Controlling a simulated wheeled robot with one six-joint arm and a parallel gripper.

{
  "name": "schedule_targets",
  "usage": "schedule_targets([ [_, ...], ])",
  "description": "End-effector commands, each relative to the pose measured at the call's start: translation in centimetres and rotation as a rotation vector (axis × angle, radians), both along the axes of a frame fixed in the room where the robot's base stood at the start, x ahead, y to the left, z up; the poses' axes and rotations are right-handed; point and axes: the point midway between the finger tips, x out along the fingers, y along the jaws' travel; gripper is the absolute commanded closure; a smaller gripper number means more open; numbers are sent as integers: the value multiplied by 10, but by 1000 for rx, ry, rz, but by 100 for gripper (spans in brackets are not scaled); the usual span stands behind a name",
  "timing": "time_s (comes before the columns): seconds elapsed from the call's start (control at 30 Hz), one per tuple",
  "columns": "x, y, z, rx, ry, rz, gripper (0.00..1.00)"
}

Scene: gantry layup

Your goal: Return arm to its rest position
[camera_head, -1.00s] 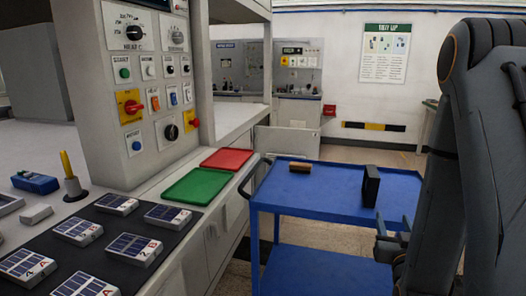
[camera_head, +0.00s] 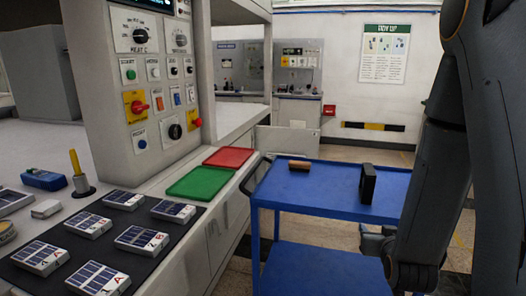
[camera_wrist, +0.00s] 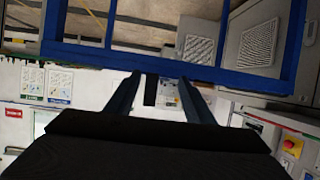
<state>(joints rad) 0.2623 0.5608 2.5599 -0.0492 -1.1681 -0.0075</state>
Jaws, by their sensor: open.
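My arm (camera_head: 455,130) fills the right side of the head view, folded with its lower part hanging beside the blue cart. My gripper (camera_head: 376,242) shows at the cart's right front side, partly covered by the arm. In the wrist view my gripper (camera_wrist: 160,80) has its two fingers apart. A narrow dark shape shows between them, and I cannot tell what it is. I see nothing gripped.
The blue cart (camera_head: 320,205) carries a brown block (camera_head: 300,165) and an upright dark block (camera_head: 367,184). A green tray (camera_head: 198,183) and a red tray (camera_head: 229,157) lie on the bench. Several panelled blocks sit on a dark mat (camera_head: 180,232). A control panel (camera_head: 150,90) stands behind.

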Motion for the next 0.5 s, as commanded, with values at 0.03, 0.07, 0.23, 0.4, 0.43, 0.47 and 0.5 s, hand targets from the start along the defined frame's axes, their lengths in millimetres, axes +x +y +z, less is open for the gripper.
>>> schedule_targets([
  [0.03, -1, 7, 1, 9, 47, 12, 52],
  [0.07, -3, 12, -1, 16, 84, 19, 52],
  [0.23, -25, 41, -10, 55, 314, 58, 52],
  [0.4, -64, 70, -10, 89, 548, 94, 52],
  [0.43, -72, 75, -10, 94, 590, 100, 52],
  [0.47, -81, 80, -8, 99, 631, 106, 52],
  [0.5, -93, 86, -6, 105, 686, 114, 52],
])
